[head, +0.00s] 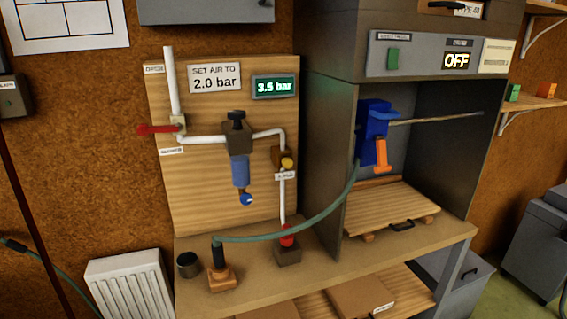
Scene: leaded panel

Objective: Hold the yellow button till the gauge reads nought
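The green digital gauge (275,87) at the board's upper right reads 3.5 bar. A small round blue-rimmed dial (246,199) hangs under the blue filter bowl (240,170); its reading is too small to tell. My gripper is not in view, and nothing touches the button.
A sign (214,78) says "SET AIR TO 2.0 bar". A red lever (157,129) sticks out left of the pipe. A green hose (310,225) arches over the bench (330,262) to the blue tool (374,130) in the cabinet. A red knob (288,236) stands below the button.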

